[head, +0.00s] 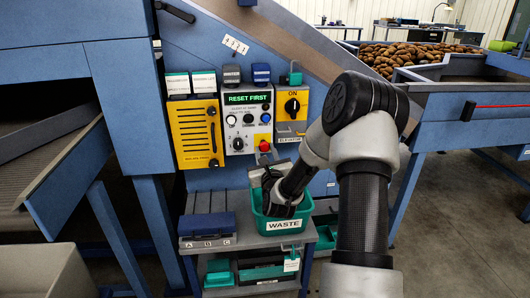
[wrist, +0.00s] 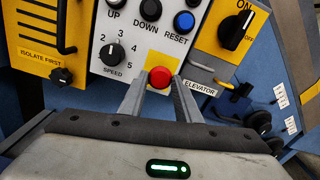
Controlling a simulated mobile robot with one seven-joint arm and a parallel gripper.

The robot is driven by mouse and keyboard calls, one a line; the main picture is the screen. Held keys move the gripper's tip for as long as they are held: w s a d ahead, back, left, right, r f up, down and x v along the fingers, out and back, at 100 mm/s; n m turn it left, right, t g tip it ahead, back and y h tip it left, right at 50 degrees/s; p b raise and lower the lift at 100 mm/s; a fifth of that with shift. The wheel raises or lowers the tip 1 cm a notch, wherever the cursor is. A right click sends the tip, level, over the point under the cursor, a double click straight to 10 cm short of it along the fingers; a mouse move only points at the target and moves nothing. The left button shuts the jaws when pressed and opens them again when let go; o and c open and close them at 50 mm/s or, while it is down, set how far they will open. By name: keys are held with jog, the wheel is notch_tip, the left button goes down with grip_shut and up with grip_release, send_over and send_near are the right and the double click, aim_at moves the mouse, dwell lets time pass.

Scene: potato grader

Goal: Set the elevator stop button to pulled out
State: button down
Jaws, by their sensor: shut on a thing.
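The elevator stop button (wrist: 160,77) is a red mushroom knob on a yellow plate, beside a label reading ELEVATOR. It also shows in the head view (head: 264,146), below the ON switch. In the wrist view my gripper (wrist: 161,84) has its two grey fingers on either side of the red knob, closed on it. In the head view my gripper (head: 262,170) is partly hidden by my own wrist, just below the button. The button's stem is hidden, so I cannot tell if it is pulled out.
A grey control panel (head: 232,120) with RESET FIRST display, knobs and buttons sits left of the button. A black rotary switch (head: 292,106) is above it. A yellow isolate box (head: 197,148) is further left. A green WASTE bin (head: 258,226) stands below my arm.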

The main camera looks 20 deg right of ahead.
jog(key=c, duration=1.3)
grip_release()
jog(key=shift+s, duration=0.1)
jog(key=p+v, duration=0.4)
jog(key=v, duration=1.3)
jog(key=shift+s+p, duration=0.25)
jog(key=shift+p, duration=0.05)
jog(key=shift+a, duration=0.1)
jog(key=shift+w+r, duration=0.1)
jog(key=shift+r, duration=0.05)
